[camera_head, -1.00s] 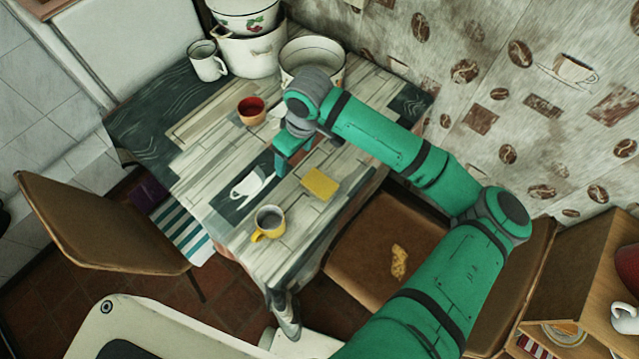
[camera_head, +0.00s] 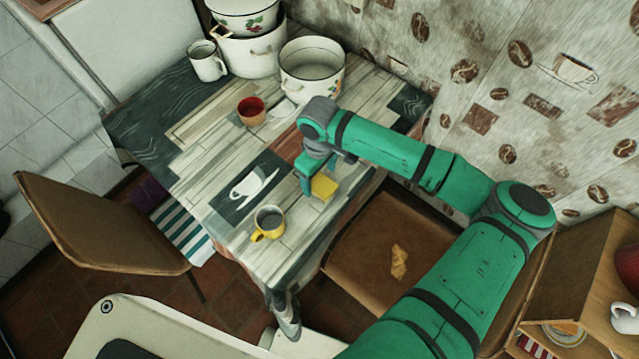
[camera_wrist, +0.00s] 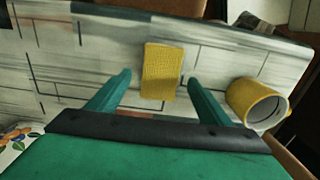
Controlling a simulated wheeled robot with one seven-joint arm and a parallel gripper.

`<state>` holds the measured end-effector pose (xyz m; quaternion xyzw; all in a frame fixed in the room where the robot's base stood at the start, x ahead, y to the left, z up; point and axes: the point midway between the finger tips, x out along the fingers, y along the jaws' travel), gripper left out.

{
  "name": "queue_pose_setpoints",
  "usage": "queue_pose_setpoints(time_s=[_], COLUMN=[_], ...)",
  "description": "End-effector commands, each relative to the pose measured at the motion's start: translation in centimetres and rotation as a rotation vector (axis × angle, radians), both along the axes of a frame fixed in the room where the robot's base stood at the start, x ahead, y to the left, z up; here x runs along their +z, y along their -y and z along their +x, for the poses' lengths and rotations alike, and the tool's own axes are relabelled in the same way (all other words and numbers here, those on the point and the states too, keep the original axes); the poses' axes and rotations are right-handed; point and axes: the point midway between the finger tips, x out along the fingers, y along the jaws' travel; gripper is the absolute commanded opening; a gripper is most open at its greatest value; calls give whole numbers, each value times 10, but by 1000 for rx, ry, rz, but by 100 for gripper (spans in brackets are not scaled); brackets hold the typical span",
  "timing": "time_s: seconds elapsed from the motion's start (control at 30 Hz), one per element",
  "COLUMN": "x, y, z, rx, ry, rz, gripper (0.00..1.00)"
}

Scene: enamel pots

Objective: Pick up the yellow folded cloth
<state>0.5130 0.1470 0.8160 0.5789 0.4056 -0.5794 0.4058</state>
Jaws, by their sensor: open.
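The yellow folded cloth (camera_head: 324,187) lies flat on the table near its right edge. In the wrist view the cloth (camera_wrist: 162,71) lies ahead of and between the two fingers, with space on both sides. My gripper (camera_head: 314,180) is just above the table beside the cloth and hides part of it in the head view. In the wrist view my gripper (camera_wrist: 158,84) is open and empty. I cannot tell its exact height above the cloth.
A yellow mug (camera_head: 270,222) stands near the cloth, and it shows right of the fingers in the wrist view (camera_wrist: 257,104). A red cup (camera_head: 252,111), a white mug (camera_head: 207,61) and white pots (camera_head: 312,68) stand farther back. A chair (camera_head: 375,245) is beside the table.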

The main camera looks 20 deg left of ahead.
Motion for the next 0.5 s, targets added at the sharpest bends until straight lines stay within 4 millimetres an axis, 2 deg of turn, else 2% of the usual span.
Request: queue_pose_setpoints(time_s=[0.1, 0.2, 0.47, 0.5], x=[-17, -25, -29, -29], y=[0, 0, 0, 0], z=[-1, -1, -1, -1], rx=[0, 1, 1, 1], ry=[-1, -1, 0, 0], rz=[-1, -1, 1, 1], gripper=[73, 73, 73, 70])
